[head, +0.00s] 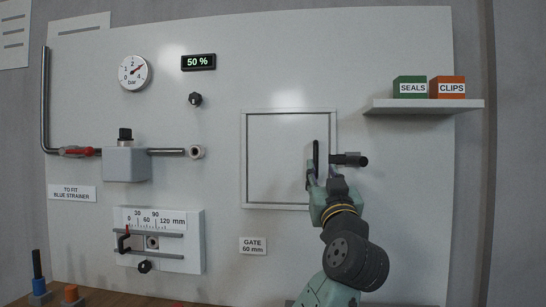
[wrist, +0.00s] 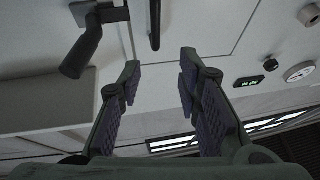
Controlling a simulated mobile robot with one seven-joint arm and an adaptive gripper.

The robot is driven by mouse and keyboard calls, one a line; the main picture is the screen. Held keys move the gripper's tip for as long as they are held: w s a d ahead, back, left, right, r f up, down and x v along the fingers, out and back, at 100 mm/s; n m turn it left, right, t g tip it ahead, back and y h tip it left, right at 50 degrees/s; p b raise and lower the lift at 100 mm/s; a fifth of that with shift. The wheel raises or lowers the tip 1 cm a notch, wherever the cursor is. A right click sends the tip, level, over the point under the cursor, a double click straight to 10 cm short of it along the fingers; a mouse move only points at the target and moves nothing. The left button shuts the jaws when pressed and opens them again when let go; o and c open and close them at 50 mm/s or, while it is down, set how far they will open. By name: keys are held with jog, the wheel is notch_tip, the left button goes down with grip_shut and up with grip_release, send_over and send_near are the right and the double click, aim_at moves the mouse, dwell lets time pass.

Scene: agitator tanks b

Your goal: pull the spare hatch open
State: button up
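The spare hatch (head: 277,165) is a square, pale panel in a thin frame, and it looks closed. A black vertical bar handle (head: 316,153) is near its right edge. A dark latch-like lever (head: 351,160) sticks out just right of the frame. My gripper (head: 318,184) is at the handle's lower part and hides some of it. In the wrist view, my gripper (wrist: 160,72) is open and empty. The handle (wrist: 154,22) lies ahead, in line with the gap between the fingers. The lever (wrist: 83,46) is left of it. I cannot tell the remaining distance to the handle.
A shelf (head: 425,107) with a green SEALS box (head: 411,86) and an orange CLIPS box (head: 447,87) juts out at upper right. Left are a gauge (head: 134,72), a display (head: 198,62), a grey block with pipes (head: 126,164) and a gate scale plate (head: 160,240).

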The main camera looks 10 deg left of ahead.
aim_at(316, 158)
jog(key=shift+g, duration=0.3)
jog(key=p+x, duration=0.1)
jog(key=x, duration=0.2)
jog(key=p+x, duration=0.2)
jog(key=x, duration=0.2)
jog(key=p+x, duration=0.1)
jog(key=x, duration=0.2)
jog(key=shift+w+d+f, duration=0.25)
jog(key=shift+w+f, duration=0.1)
jog(key=shift+w, duration=0.05)
jog(key=shift+w+a+r+p, duration=0.1)
jog(key=shift+w+p, duration=0.2)
jog(key=shift+w, duration=0.25)
jog(key=shift+c, duration=0.4)
grip_shut()
